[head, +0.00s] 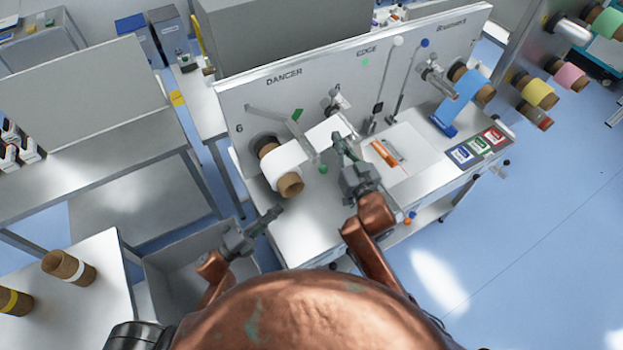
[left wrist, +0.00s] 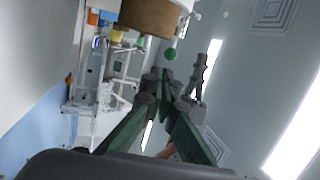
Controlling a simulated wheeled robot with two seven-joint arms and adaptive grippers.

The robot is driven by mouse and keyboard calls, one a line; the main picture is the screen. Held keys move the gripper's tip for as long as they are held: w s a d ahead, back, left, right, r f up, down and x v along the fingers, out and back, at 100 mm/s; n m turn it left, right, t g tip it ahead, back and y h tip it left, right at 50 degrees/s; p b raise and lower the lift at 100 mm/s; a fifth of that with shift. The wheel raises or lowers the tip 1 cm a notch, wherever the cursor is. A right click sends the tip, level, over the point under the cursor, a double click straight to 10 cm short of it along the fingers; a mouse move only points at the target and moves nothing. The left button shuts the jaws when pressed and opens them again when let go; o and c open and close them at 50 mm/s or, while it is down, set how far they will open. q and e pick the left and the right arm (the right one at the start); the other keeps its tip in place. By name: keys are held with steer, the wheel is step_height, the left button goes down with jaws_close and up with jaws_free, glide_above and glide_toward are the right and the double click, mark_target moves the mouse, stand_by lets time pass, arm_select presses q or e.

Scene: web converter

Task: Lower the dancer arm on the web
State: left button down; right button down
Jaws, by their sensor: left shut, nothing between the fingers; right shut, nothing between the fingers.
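The DANCER panel (head: 340,85) stands upright at the back of the machine. A thin grey arm (head: 270,113) runs across it, with a green tab (head: 297,114) near its bend; it appears to be the dancer arm. A green ball (head: 323,169) sits at the lower end of this linkage, right of the white web roll (head: 283,158). A green ball also shows in the left wrist view (left wrist: 170,54), beyond my fingertips. My left gripper (head: 277,211) is shut and empty, below and left of the roll. My right gripper (head: 339,138) is shut and empty, near the white web.
An orange-handled tool (head: 384,153) lies on the machine deck. Two levers with a white ball (head: 398,40) and a blue ball (head: 425,43) stand right of my right gripper. A blue rewind roll (head: 464,90) is further right. A grey bin (head: 190,262) lies beside my left arm.

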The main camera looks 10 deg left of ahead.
arm_select(q)
steer(key=s+r+x, duration=0.1)
steer(key=r+x, duration=0.1)
steer(key=x, duration=1.3)
steer(key=shift+d+r, duration=0.2)
steer(key=shift+r, duration=0.15)
steer(key=shift+w, duration=0.15)
steer(key=shift+w+d+r+t+h, duration=0.4)
steer(key=shift+w+d+t, duration=0.1)
steer(key=shift+d, duration=0.05)
arm_select(e)
steer(key=c, duration=2.7)
jaws_free()
steer(key=o, duration=1)
steer(key=shift+o, duration=0.2)
